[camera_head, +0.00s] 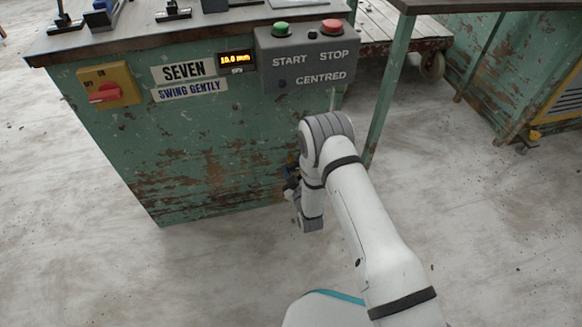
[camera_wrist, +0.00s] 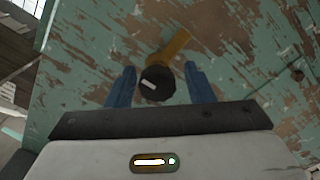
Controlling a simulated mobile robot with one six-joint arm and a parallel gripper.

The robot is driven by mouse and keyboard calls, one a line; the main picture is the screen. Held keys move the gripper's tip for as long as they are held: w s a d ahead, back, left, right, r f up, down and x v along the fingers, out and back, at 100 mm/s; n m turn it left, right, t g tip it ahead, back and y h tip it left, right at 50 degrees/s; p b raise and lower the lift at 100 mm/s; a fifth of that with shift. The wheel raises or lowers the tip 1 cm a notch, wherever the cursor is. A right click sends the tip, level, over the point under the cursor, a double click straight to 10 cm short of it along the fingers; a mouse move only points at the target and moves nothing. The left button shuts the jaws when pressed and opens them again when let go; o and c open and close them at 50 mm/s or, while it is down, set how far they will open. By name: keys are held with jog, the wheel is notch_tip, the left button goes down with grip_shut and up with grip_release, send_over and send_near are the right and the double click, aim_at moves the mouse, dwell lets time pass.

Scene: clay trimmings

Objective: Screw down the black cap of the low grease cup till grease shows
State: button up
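The grease cup's round black cap (camera_wrist: 156,84), with a pale mark on its face, shows in the wrist view. It sits on a brass-coloured fitting (camera_wrist: 175,46) that runs up and right toward the worn green panel. My gripper (camera_wrist: 156,88) has its two blue fingers on either side of the cap. A gap shows between the cap and each finger, wider on the right. The gripper is open. No grease is visible. In the head view my arm hides the cup, and only a dark part of the gripper (camera_head: 292,183) shows beside the bench.
The green bench cabinet (camera_head: 190,160) carries a yellow switch plate with a red handle (camera_head: 104,93), a small display (camera_head: 236,60) and a grey START/STOP box (camera_head: 306,55). A green post (camera_head: 390,95) and a wheeled cart (camera_head: 432,62) stand right. The floor in front is clear.

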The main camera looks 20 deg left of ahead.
jog(key=shift+o, duration=0.4)
jog(key=shift+a+r, duration=0.1)
jog(key=shift+r, duration=0.05)
jog(key=shift+s+d+p, duration=0.25)
jog(key=shift+s+p, duration=0.05)
jog(key=shift+s, duration=0.1)
jog(key=p+v, duration=0.2)
jog(key=v, duration=0.4)
jog(key=shift+s+d, duration=0.25)
jog(key=shift+s, duration=0.1)
